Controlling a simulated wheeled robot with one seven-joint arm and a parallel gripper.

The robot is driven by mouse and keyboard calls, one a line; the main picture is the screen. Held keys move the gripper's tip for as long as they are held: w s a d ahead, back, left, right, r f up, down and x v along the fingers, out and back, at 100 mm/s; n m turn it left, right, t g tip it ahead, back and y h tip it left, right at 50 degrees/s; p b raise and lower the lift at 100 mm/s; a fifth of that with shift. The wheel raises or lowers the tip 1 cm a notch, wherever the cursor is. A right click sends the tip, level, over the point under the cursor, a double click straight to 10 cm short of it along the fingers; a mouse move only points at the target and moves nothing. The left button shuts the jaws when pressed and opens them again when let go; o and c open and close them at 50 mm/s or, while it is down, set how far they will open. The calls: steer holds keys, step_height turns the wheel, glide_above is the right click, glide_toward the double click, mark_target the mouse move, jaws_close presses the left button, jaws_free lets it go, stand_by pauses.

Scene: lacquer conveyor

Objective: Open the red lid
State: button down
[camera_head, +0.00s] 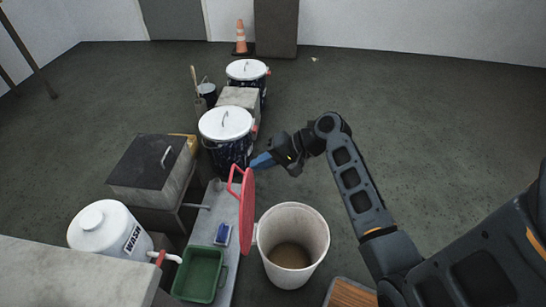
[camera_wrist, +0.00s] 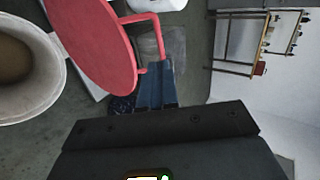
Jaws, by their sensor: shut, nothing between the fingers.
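The red lid (camera_head: 247,212) stands nearly on edge at the left side of a white bucket (camera_head: 272,218), with the bucket's mouth uncovered and brownish contents showing inside. The lid's red bar handle (camera_head: 231,181) faces left, away from the bucket. My gripper (camera_head: 256,163) is shut and empty, with its blue fingers just behind the lid's upper far edge. In the wrist view the fingers (camera_wrist: 160,68) are together beside the lid (camera_wrist: 97,42) and close to its handle (camera_wrist: 142,19); I cannot tell whether they touch.
White-lidded drums (camera_head: 225,124) stand beyond my gripper. A green tub (camera_head: 200,274) and a blue item (camera_head: 222,234) are on the grey bench left of the lid. A white WATER container (camera_head: 112,232) is farther left. A wooden slatted piece (camera_head: 350,294) lies near the bucket. Floor at right is clear.

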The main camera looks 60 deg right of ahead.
glide_above(242, 185)
step_height(242, 185, down, 4)
steer(key=shift+d+r, duration=0.1)
stand_by(0.3)
steer(key=w, duration=0.1)
steer(key=w+a, duration=0.1)
steer(key=w, duration=0.1)
steer(key=shift+w+a+f, duration=0.2)
steer(key=shift+a+f, duration=0.05)
steer(key=shift+a, duration=0.05)
steer(key=shift+r, duration=0.1)
